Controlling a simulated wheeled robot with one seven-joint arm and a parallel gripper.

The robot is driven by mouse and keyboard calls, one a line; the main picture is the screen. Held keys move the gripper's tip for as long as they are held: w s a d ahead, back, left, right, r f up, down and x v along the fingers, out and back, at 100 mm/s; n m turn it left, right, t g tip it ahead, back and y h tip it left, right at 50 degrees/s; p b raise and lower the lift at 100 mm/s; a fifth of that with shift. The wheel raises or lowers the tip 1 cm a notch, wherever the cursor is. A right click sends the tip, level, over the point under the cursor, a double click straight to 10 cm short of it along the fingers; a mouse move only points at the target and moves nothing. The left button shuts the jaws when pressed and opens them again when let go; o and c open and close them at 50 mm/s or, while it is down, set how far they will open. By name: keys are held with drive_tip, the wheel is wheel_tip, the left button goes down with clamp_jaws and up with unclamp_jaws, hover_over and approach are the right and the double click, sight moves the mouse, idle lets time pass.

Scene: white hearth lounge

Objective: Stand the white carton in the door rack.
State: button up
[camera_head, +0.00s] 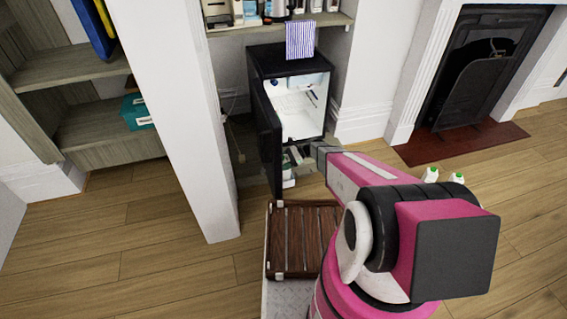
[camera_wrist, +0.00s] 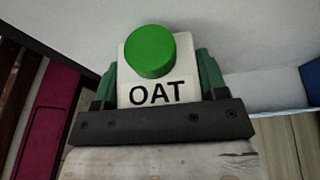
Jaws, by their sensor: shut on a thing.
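The white carton (camera_wrist: 183,92) has a green cap and the word OAT, and shows upright in the wrist view. My gripper (camera_wrist: 160,82) is shut on it, with a green finger on either side. In the head view the small black fridge (camera_head: 258,62) stands open, its white inside (camera_head: 302,112) showing. Its door (camera_head: 266,135) swings out on the left. My arm reaches to the low part of the opening beside the door. A small white and green patch (camera_head: 288,183) shows there, too small to tell apart. The door rack is mostly hidden, so I cannot tell whether the carton touches it.
Two green-capped white tops (camera_head: 431,174) show behind my arm at the right. A dark slatted wooden piece (camera_head: 303,240) lies in front of the fridge. A white pillar (camera_head: 175,110) stands left of the door. Floor (camera_head: 150,255) at left is clear.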

drive_tip(key=shift+f, duration=0.15)
drive_tip(key=o, duration=1.2)
drive_tip(key=shift+o, duration=0.2)
drive_tip(key=v, duration=1.2)
drive_tip(key=s+d+r+n+t+h, duration=0.1)
drive_tip(key=s+d+r+n+h, duration=0.1)
drive_tip(key=s+r+n+h, duration=0.2)
drive_tip(key=s+d+r+n+t+h, duration=0.1)
drive_tip(key=s+d+r+n+h, duration=0.2)
drive_tip(key=s+r, duration=0.7)
drive_tip(key=s+d+r+n+t+h, duration=0.1)
drive_tip(key=s+d+r+n+h, duration=0.2)
drive_tip(key=s+r+n+h, duration=0.2)
wheel_tip(320, 180, up, 4)
drive_tip(key=s+n, duration=0.2)
drive_tip(key=shift+s+d+n+t+h, duration=0.25)
drive_tip(key=shift+n+t+h, duration=0.05)
drive_tip(key=shift+t+h, duration=0.1)
